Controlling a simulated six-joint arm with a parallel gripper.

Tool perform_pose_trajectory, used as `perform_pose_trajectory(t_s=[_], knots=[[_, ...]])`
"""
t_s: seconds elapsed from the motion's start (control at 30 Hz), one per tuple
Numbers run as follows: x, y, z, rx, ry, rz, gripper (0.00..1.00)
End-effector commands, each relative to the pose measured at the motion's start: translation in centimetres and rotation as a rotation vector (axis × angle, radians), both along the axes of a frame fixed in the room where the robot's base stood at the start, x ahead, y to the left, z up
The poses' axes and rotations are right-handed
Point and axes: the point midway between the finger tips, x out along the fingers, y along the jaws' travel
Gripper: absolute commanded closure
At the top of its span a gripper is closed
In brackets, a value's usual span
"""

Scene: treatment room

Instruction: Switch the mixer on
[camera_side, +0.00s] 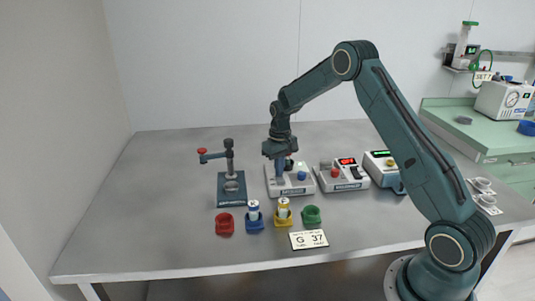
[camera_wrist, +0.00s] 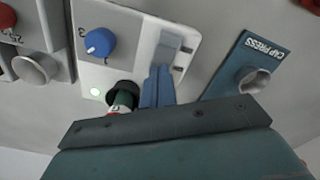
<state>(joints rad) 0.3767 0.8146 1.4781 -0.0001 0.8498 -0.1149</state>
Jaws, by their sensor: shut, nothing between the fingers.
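The mixer (camera_side: 292,188) is a low white box with a blue knob, on the table under my gripper (camera_side: 281,163). A vial with a green and red band (camera_wrist: 122,104) stands at the holder, partly hidden by my gripper. My gripper (camera_wrist: 158,82) is shut and empty, its fingertips close to the grey part; I cannot tell whether they touch.
The cap press (camera_side: 230,188) stands left of the mixer. A device with a red display (camera_side: 342,176) and one with a green display (camera_side: 383,168) stand to the right. Red (camera_side: 225,224), blue (camera_side: 254,222), yellow (camera_side: 283,220) and green (camera_side: 311,215) cups and a card (camera_side: 308,239) lie in front.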

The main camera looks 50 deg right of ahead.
Motion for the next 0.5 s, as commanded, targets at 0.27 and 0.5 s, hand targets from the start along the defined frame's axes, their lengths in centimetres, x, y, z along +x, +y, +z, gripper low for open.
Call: perform_pose_trajectory(t_s=[0.27, 0.5], knots=[[0.0, 0.0, 1.5, -0.001, -0.002, 0.0, 1.0], [0.1, 0.0, 2.9, -0.001, -0.003, 0.0, 1.0]])
